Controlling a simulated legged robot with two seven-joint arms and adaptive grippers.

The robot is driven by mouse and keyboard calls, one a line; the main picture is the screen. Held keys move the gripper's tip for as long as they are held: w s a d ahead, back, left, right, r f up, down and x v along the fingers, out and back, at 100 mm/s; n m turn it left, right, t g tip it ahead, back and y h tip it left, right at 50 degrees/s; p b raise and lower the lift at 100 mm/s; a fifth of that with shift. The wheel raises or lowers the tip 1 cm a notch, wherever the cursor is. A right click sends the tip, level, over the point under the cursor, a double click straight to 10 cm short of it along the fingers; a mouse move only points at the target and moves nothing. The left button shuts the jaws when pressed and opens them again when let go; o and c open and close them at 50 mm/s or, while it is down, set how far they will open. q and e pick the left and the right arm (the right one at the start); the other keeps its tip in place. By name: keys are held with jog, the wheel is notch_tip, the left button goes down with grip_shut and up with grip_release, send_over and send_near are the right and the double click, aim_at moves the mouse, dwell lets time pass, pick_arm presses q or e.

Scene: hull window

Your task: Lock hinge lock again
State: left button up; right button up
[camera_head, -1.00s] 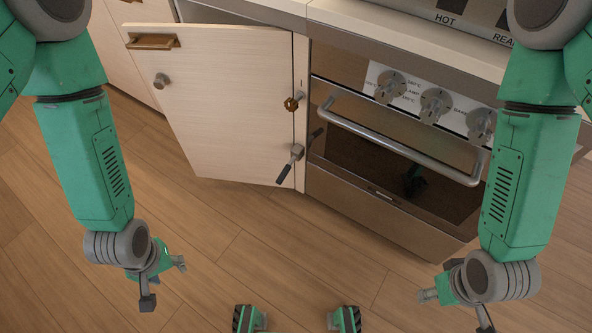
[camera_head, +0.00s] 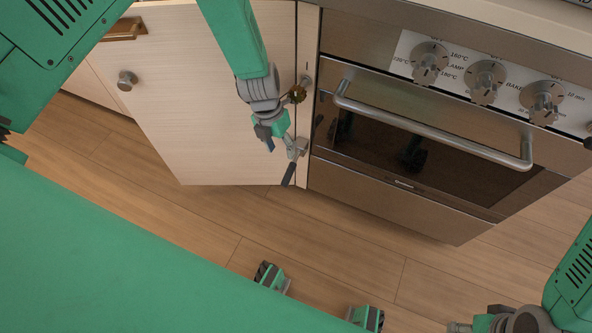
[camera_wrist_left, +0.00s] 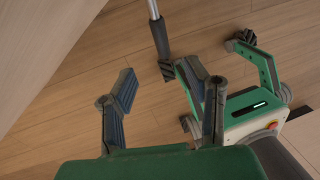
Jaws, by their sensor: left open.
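The hinge lock is a metal lever (camera_head: 297,146) with a dark handle (camera_head: 288,175) low on the hinge edge of the pale cabinet door (camera_head: 190,100). The handle hangs down and slightly left. My left gripper (camera_head: 279,143) is open and empty, in front of the door beside the lever. In the left wrist view, the dark handle (camera_wrist_left: 163,45) shows beyond and between the open fingers (camera_wrist_left: 165,92), nearer the right one; I cannot tell if they touch. My right gripper (camera_head: 468,326) shows only partly at the bottom edge.
The door stands open. An oven with a bar handle (camera_head: 430,128) and several dials (camera_head: 485,80) stands right of the hinge. The wooden floor (camera_head: 330,235) in front is clear apart from my feet.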

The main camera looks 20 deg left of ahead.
aim_at(286, 172)
pick_arm(q)
jog(key=f+b, duration=0.1)
jog(key=f, duration=0.2)
jog(key=d+f+b, duration=0.1)
jog(key=f, duration=0.3)
jog(key=f+b, duration=0.2)
jog(key=f, duration=0.2)
jog(key=shift+s+d, duration=0.15)
jog(key=shift+d, duration=0.2)
jog(key=shift+d+f, duration=0.25)
jog(key=shift+f, duration=0.05)
jog(key=shift+d, duration=0.15)
grip_shut()
jog(key=shift+a, duration=0.2)
